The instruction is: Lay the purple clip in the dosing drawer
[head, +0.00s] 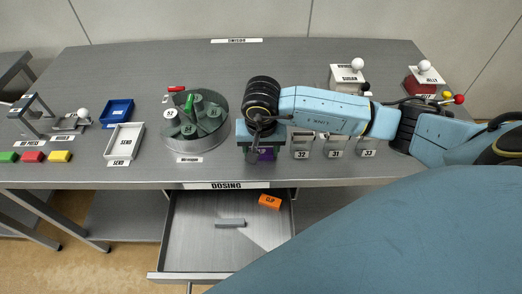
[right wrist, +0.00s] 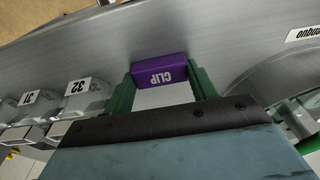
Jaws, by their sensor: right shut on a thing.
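The purple clip (head: 265,154), lettered CLIP, is at the front part of the table top, below my right gripper (head: 262,149) in the head view. In the right wrist view the clip (right wrist: 160,72) sits between the two green fingertips of my right gripper (right wrist: 160,80), which is shut on it. Whether the clip touches the table is hard to tell. The dosing drawer (head: 188,238) is pulled open below the table's front edge. An orange clip (head: 269,202) and a grey bar (head: 230,223) lie in it. My left gripper is not in view.
A round container (head: 196,146) with green pieces stands left of my gripper. Small bins numbered 32 (head: 301,149), 31 (head: 335,148) and 33 (head: 368,148) stand to the right. A white tray (head: 123,142) and a blue tray (head: 117,112) are further left.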

